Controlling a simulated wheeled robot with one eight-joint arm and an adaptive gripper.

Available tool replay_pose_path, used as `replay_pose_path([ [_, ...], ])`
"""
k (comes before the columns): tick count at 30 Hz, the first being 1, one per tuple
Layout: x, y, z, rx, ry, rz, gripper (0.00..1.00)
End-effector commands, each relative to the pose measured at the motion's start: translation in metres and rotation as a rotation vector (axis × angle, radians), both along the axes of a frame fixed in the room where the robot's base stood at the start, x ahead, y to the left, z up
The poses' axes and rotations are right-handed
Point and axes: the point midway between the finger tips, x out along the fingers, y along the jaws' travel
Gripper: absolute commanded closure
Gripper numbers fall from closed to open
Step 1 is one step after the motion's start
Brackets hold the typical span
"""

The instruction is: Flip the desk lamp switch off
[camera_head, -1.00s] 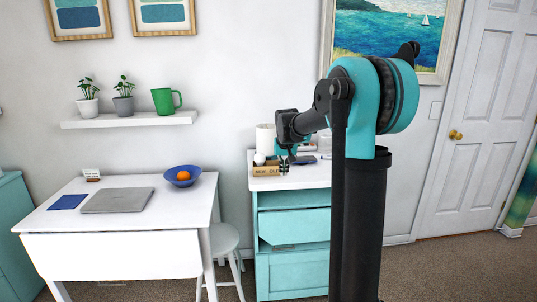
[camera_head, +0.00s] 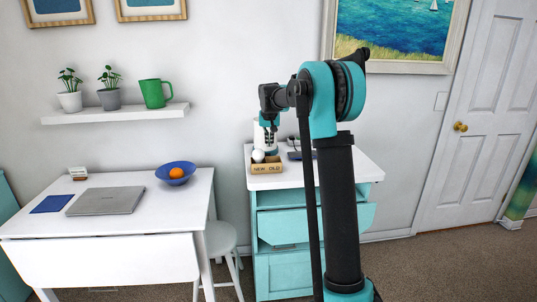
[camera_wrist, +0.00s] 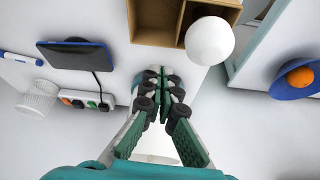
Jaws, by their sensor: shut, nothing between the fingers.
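My gripper (camera_wrist: 165,80) is shut and empty, its fingertips together. In the wrist view it points at the white dresser top (camera_wrist: 105,20), beside the wooden tray (camera_wrist: 153,23). In the head view my gripper (camera_head: 271,150) hangs behind the tray (camera_head: 265,168), marked NEW OLD. A pale cylindrical thing (camera_head: 260,131), perhaps the desk lamp, stands behind my gripper and is partly hidden. A pale shape (camera_wrist: 156,157) also shows between the finger bases. No lamp switch can be made out clearly. A power strip (camera_wrist: 86,100) with coloured parts lies apart from my fingers.
A white ball or bulb (camera_wrist: 210,41) sits at the tray. A dark tablet-like device (camera_wrist: 76,57) with a cable, a marker (camera_wrist: 22,57) and a white wire cup (camera_wrist: 37,98) lie nearby. The table with a blue bowl (camera_head: 176,172) stands left; a dresser drawer (camera_head: 315,226) juts out.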

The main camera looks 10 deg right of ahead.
Motion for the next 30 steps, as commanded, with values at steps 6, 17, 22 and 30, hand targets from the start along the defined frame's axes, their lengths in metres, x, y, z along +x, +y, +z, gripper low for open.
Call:
replay_pose_path([
  [6, 0.003, 0.0, -0.007, 0.0, 0.0, 0.0, 1.0],
  [17, 0.026, -0.003, -0.066, 0.0, 0.0, 0.0, 1.0],
  [22, 0.038, -0.005, -0.096, 0.0, 0.0, 0.0, 1.0],
  [30, 0.071, -0.008, -0.093, 0.0, 0.0, 0.001, 1.0],
])
